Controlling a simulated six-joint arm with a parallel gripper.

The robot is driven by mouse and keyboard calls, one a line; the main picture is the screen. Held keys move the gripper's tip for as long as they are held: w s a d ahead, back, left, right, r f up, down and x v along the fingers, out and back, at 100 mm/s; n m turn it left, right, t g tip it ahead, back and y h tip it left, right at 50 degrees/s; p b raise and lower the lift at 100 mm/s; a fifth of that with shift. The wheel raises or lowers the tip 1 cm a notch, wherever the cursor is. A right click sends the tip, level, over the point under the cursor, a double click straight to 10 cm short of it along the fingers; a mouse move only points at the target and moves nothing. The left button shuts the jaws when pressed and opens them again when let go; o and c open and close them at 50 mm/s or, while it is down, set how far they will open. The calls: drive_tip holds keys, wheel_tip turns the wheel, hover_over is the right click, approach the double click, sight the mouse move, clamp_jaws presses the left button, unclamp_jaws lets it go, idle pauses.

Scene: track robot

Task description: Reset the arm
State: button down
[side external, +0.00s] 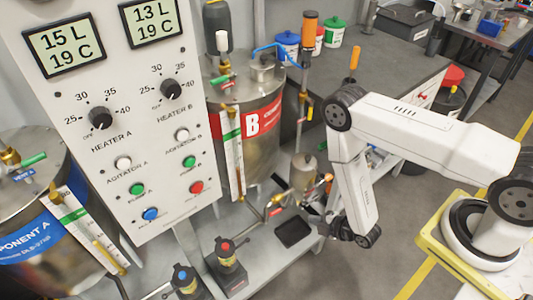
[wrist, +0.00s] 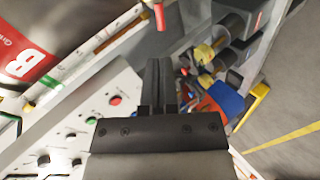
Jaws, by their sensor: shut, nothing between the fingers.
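My white arm (side external: 425,125) reaches in from its base at the right of the side external view. It rises to an elbow and then folds down to the wrist (side external: 366,237). My gripper (wrist: 162,62) shows in the wrist view as dark fingers close together with nothing between them. In the side external view the gripper is small, dark and partly hidden beside the wrist, near the edge of the equipment bench. The control panel (side external: 125,120) stands to the left, clear of the arm; it also shows in the wrist view (wrist: 75,125).
Tank B (side external: 265,125) with valves and pipes stands between panel and arm. An orange-handled valve (side external: 310,20) rises behind it. A dark tray (side external: 294,232) lies on the bench near my gripper. A grey worktable (side external: 405,65) is behind. The floor (side external: 400,200) beside the arm is open.

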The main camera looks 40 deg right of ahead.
drive_tip(key=shift+s+r, duration=0.2)
drive_tip(key=shift+s, duration=0.1)
